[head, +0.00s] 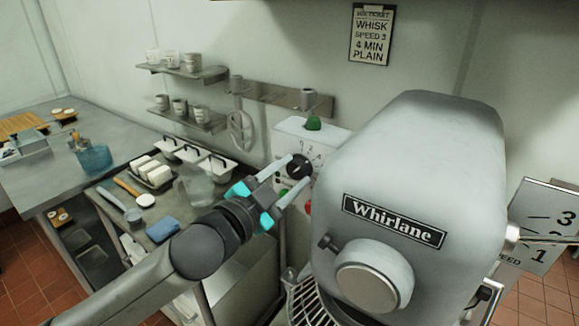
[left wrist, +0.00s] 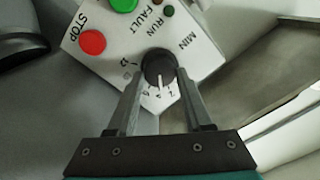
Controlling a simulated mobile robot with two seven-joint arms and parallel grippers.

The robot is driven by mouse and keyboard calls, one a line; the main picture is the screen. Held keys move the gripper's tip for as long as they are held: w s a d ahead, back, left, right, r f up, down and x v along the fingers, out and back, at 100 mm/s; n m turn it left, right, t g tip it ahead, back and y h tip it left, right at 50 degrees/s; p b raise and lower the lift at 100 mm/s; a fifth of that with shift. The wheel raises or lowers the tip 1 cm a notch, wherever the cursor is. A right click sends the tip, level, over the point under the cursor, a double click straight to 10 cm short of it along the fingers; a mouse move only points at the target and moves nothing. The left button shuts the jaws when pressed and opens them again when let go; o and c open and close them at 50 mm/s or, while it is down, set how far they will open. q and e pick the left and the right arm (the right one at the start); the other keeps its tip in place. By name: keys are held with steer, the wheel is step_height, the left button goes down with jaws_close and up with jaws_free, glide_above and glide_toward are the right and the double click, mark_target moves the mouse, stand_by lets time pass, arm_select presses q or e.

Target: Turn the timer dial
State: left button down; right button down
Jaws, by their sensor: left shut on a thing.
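The timer dial (head: 299,166) is a round black knob with a white pointer line, on a pale control panel (head: 322,135) left of the mixer head. My left gripper (head: 293,180) reaches it from the lower left. In the left wrist view the dial (left wrist: 159,68) sits between the two fingertips of my left gripper (left wrist: 159,82), which is shut on it. Its white line points down toward the small numbers of the scale. The panel (left wrist: 203,53) shows the words MIN, RUN, FAULT and STOP. My right gripper is not in view.
The large grey Whirlane mixer (head: 420,150) stands close to the right of my gripper. A red button (left wrist: 92,42) and a green button (left wrist: 123,4) are near the dial. A steel table with a blue sponge (head: 162,229) and a clear jug (head: 195,188) lies left.

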arm_select(q)
steer(key=shift+m, duration=0.6)
steer(key=shift+p, duration=0.3)
steer(key=shift+c, duration=1.6)
jaws_free()
steer(key=b+v, duration=0.2)
steer(key=v, duration=1.3)
steer(key=shift+s, duration=0.15)
